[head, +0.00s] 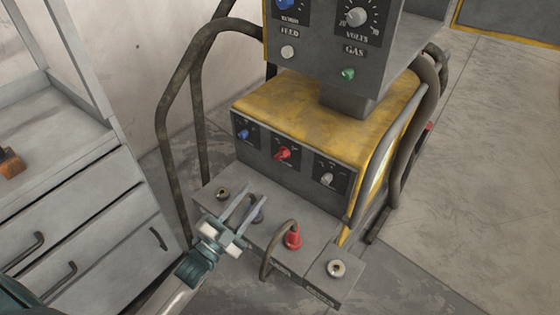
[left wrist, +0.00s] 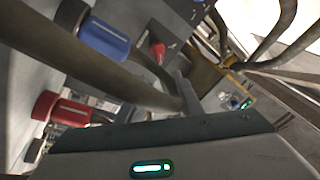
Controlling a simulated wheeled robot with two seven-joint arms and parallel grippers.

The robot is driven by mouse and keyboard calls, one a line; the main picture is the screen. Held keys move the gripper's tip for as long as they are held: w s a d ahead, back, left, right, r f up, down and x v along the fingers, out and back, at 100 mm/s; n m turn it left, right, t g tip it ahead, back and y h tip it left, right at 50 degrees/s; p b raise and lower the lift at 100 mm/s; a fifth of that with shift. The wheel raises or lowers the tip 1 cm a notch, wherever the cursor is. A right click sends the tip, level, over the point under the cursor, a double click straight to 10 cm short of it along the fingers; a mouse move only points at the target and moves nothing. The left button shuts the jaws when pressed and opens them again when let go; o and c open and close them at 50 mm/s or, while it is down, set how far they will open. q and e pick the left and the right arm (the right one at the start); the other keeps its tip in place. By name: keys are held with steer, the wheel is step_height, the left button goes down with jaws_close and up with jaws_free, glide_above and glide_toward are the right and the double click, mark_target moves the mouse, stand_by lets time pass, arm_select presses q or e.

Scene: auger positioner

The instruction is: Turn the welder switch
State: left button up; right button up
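The welder is a yellow and grey machine (head: 318,108). Its lower front panel carries a blue knob (head: 243,134), a red switch (head: 283,153) and a pale grey knob (head: 327,179). The red switch also shows in the left wrist view (left wrist: 157,50). No label shows which one is the welder switch. My left gripper (head: 255,200) is in front of the panel, over the lower front ledge, below and left of the red switch. Its two fingers are apart with nothing between them. It appears clear of the knobs. My right gripper is not in view.
The ledge (head: 218,182) bears a red plug (head: 293,238) with a cable and a blue plug (left wrist: 103,38) partly behind my gripper. An upper control box (head: 318,72) overhangs the welder. Bent tubes flank it. A drawer cabinet (head: 95,215) stands left; floor at right is clear.

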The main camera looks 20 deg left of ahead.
mark_target(284, 156)
arm_select(q)
steer(key=x, duration=1.3)
steer(key=shift+w+d, duration=0.2)
steer(key=shift+w, duration=0.05)
steer(key=shift+c, duration=0.6)
jaws_close()
